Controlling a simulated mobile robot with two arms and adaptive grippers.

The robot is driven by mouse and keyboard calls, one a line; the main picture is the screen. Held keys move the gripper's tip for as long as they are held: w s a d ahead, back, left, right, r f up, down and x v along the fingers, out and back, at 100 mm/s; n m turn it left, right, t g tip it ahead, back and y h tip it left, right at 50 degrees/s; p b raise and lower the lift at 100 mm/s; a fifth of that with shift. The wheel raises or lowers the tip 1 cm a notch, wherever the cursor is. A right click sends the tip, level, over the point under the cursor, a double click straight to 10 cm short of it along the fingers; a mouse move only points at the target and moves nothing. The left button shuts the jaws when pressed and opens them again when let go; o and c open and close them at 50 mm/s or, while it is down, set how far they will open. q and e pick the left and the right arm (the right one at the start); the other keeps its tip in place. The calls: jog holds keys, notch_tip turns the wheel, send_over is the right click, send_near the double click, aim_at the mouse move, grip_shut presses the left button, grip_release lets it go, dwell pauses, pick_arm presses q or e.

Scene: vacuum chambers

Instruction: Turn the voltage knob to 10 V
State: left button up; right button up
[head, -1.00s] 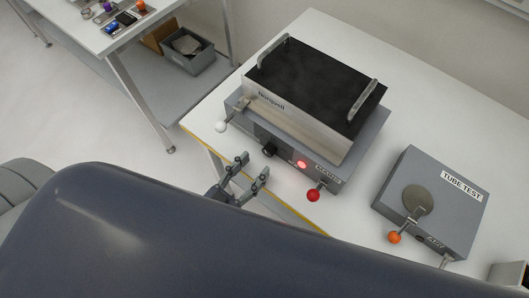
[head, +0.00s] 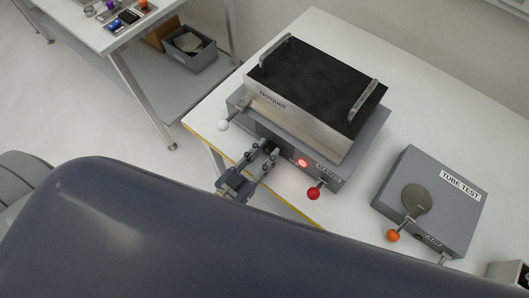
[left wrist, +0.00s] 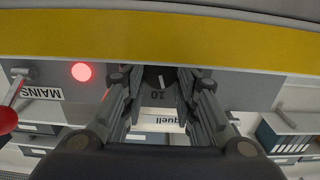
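The black voltage knob (head: 269,147) is on the front of the grey chamber base (head: 340,176), left of a lit red lamp (head: 302,163). In the left wrist view the dark knob (left wrist: 158,76) shows between my fingers, with an upside-down "10" mark (left wrist: 156,97) beside it. A pale pointer line shows on the knob. My left gripper (head: 262,161) is open, its fingertips close to the knob, one on either side. I cannot tell whether they touch it. My right gripper is in neither view.
A red-balled MAINS lever (head: 314,193) and a white-balled lever (head: 223,125) stick out from the chamber front. A tube tester (head: 440,205) with an orange-balled lever stands at the right. The yellow table edge (head: 300,214) runs below the chamber.

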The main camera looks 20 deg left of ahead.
pick_arm(q)
jog(key=shift+r+m+p, duration=0.2)
jog(key=shift+m+p, duration=0.45)
jog(key=shift+m, duration=0.35)
jog(key=shift+f+m, duration=0.15)
jog(key=shift+m, duration=0.55)
jog(key=o, duration=1)
jog(key=shift+s, duration=0.1)
jog(key=v, duration=1.1)
jog(key=shift+s+a, duration=0.1)
jog(key=shift+s, duration=0.3)
